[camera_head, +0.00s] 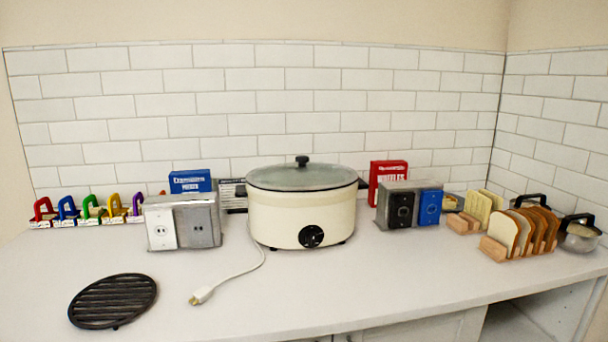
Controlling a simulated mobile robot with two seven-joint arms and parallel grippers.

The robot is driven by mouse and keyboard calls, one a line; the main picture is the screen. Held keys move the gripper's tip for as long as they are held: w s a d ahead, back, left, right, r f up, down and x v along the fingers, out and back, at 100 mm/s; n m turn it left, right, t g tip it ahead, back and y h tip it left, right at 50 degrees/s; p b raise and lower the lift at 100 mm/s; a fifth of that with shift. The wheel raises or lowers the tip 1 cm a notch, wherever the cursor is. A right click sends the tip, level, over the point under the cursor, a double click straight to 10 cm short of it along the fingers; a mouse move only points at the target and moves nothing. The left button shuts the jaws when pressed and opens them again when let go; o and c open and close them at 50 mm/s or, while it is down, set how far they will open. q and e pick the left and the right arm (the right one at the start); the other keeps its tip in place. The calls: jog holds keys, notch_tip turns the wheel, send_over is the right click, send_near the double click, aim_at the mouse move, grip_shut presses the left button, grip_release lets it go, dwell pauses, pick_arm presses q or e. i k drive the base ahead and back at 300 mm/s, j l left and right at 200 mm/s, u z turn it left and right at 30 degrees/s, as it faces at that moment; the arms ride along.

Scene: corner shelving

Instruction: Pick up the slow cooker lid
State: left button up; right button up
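The cream oval slow cooker (301,218) stands on the white counter near the back wall, at the middle of the view. Its glass lid (285,178) sits on top, with a small black knob (302,161) at the centre. A black control dial (311,236) faces the front. The cooker's cord runs down its left side to a plug (201,295) lying on the counter. Neither of my grippers is in the view.
A metal outlet box (183,222) stands left of the cooker and grey and blue boxes (408,205) stand right of it. A black round grate (113,301) lies at the front left. Bread slices in a wooden rack (517,233) stand at the right. The front middle counter is mostly clear.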

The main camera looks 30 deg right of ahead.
aim_at(303, 174)
jog(key=j+z, duration=0.1)
jog(key=z, duration=0.4)
jog(key=j+z, duration=0.1)
jog(key=z, duration=0.4)
jog(key=k+l, duration=0.05)
